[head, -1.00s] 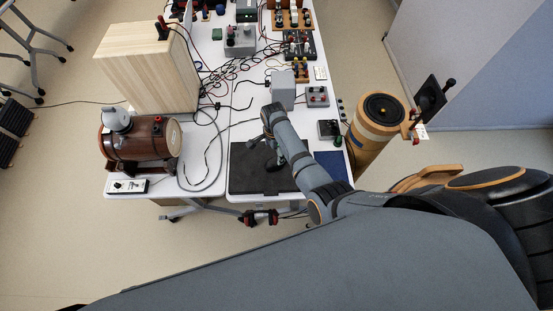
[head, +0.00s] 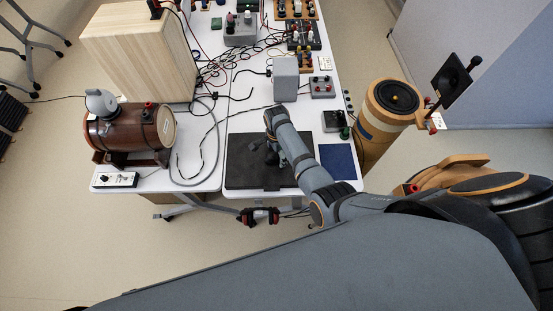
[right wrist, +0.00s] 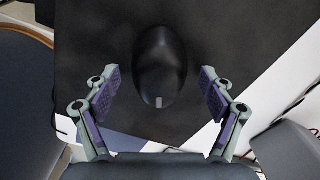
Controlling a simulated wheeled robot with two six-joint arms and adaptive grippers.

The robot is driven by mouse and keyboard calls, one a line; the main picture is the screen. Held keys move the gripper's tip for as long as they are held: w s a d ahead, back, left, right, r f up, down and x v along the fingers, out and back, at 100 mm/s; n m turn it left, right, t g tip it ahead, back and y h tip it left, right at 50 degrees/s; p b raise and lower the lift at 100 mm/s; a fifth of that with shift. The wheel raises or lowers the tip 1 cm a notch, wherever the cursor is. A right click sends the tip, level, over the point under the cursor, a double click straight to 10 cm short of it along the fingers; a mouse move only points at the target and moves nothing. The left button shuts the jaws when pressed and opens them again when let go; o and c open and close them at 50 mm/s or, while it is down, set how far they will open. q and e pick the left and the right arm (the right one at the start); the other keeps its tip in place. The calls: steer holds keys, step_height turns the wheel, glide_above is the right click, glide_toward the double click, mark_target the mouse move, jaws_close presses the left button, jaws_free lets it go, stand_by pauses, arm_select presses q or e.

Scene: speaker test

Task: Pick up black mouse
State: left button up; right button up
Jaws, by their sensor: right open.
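The black mouse (right wrist: 161,66) lies on a dark grey mat (right wrist: 90,40) in the right wrist view, with a small light mark at its near end. My right gripper (right wrist: 158,78) is open, one finger on each side of the mouse in the picture, with visible gaps and no contact seen. In the head view, my right gripper (head: 269,152) is over the dark mat (head: 245,178) at the table's near edge. The mouse cannot be made out there. My left gripper is not in view.
A blue square (head: 338,161) lies right of the mat. A grey box (head: 285,78) and a small device with red knobs (head: 321,87) stand behind. A wooden barrel (head: 130,133) and cables (head: 211,140) are to the left. A cylindrical speaker stand (head: 382,125) is at right.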

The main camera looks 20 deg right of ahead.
steer(key=shift+r, duration=0.2)
steer(key=shift+c, duration=0.3)
steer(key=shift+s, duration=0.1)
steer(key=shift+c, duration=1.3)
steer(key=c, duration=1.3)
